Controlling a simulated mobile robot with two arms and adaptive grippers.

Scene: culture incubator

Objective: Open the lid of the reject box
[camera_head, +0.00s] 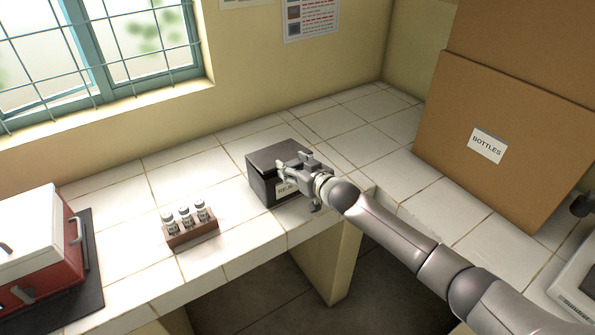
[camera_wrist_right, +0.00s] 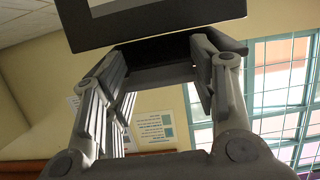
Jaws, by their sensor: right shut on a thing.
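The reject box (camera_head: 259,186) is a dark grey box near the front edge of the tiled counter. Its label is partly covered by my gripper. Its dark lid (camera_head: 268,156) lies over the top and looks down; I cannot tell whether it is slightly raised. My right gripper (camera_head: 297,168) is at the box's front right, shut on the lid's front edge. In the right wrist view, the dark box (camera_wrist_right: 210,22) fills the top and the fingers (camera_wrist_right: 160,65) reach up to its edge; the exact contact is hard to see. My left gripper is not in view.
A small rack (camera_head: 192,236) with three vials stands left of the box. A red and white container (camera_head: 40,240) sits at the far left. A large cardboard box (camera_head: 500,130) labelled BOTTLES stands at the right. The tiles (camera_head: 340,125) behind the reject box are clear.

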